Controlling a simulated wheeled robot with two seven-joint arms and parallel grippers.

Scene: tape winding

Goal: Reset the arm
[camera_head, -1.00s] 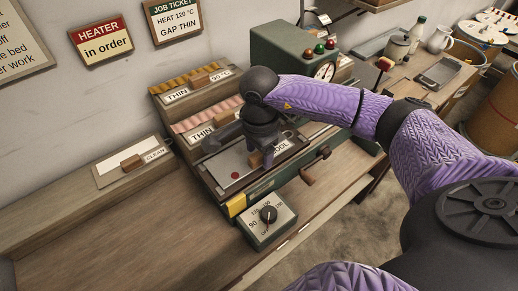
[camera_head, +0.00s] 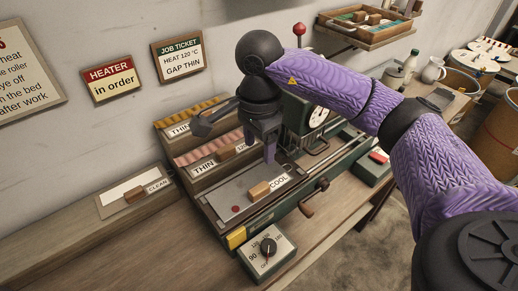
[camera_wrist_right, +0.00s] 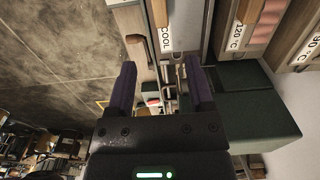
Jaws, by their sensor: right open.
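My right gripper (camera_head: 267,152) hangs above the far part of the machine's grey bed. It is open and empty in the right wrist view (camera_wrist_right: 162,92), its two purple fingers wide apart. A small wooden block (camera_head: 259,190) lies on the bed (camera_head: 228,197), beside the COOL label (camera_head: 279,182), apart from the gripper. The COOL label also shows in the right wrist view (camera_wrist_right: 166,38). A crank handle (camera_head: 307,209) sticks out of the machine's front. My right arm hides part of the green housing behind it. My left gripper is out of view.
A dial box (camera_head: 267,250) stands in front of the machine. Stepped trays (camera_head: 190,125) labelled THIN stand behind the bed. A CLEAN panel (camera_head: 135,190) lies to the left. A red-knobbed lever (camera_head: 299,29) rises behind my arm.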

